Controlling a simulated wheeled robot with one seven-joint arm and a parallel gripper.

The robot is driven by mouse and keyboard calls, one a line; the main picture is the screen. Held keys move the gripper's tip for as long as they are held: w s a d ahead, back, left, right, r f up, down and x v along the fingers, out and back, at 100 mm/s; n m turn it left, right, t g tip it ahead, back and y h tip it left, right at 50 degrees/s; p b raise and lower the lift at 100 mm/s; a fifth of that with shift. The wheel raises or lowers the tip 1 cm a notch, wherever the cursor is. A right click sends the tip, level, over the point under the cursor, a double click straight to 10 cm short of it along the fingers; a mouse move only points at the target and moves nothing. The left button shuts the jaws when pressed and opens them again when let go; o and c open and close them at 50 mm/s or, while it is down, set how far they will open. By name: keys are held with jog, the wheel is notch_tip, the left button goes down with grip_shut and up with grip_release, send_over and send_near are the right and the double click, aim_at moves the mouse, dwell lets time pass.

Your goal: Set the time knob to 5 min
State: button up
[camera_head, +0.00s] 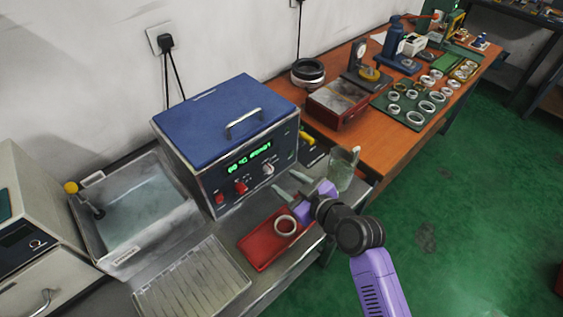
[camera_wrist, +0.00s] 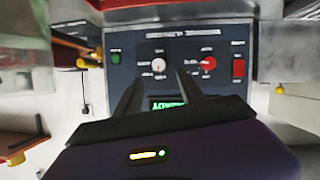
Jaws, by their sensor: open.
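Labels are too blurred to tell which sets time. My gripper (camera_head: 289,185) is open and empty in front of the panel; its fingers (camera_wrist: 160,88) point toward the white knob, apart from it.
A red tray (camera_head: 256,254) with a metal ring (camera_head: 285,226) lies below my gripper. A glass beaker (camera_head: 342,170) stands close on its right. A red switch (camera_wrist: 238,68) is beside the red knob. A water basin (camera_head: 140,225) and ribbed tray (camera_head: 190,285) are at left.

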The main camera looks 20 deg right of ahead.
aim_at(271, 171)
jog(key=shift+p+x, duration=0.6)
jog(key=shift+x, duration=3.35)
jog(key=shift+d, duration=0.1)
jog(key=shift+c, duration=0.5)
grip_shut()
